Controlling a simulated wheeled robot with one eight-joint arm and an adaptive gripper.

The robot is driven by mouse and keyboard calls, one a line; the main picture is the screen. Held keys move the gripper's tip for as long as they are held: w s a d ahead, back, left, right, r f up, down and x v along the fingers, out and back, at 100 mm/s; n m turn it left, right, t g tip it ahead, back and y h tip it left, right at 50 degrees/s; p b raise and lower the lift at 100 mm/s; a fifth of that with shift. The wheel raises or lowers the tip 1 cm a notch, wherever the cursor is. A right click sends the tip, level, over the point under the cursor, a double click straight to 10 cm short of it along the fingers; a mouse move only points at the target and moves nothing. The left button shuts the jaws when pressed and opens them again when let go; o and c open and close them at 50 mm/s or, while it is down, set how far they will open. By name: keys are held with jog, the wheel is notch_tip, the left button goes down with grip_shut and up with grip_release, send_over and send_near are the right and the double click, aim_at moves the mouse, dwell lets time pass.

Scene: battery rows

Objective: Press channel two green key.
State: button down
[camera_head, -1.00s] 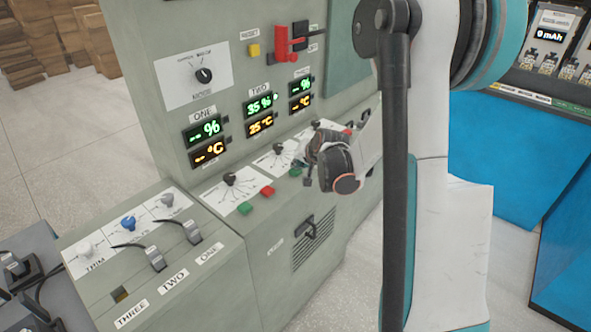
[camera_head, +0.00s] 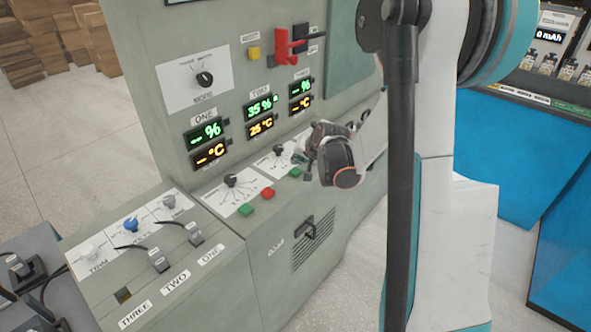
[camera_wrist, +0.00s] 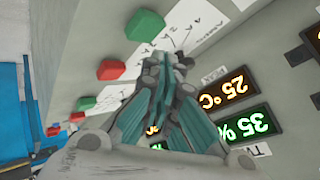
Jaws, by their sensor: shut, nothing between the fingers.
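The channel two green key (camera_head: 296,172) is a small green block on the sloping panel, below the channel two dial (camera_head: 278,150). In the wrist view the fingers (camera_wrist: 177,62) are together and empty. The channel two display (camera_head: 260,116) reads 35 % and 25 °C.
Channel one's green key (camera_head: 244,209) and red key (camera_head: 267,193) lie nearer on the same panel. A yellow button (camera_head: 253,53) and red lever (camera_head: 287,48) are on the upright face.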

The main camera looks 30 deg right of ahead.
aim_at(298, 170)
jog(key=shift+r+p, duration=1.15)
jog(key=shift+r, duration=0.85)
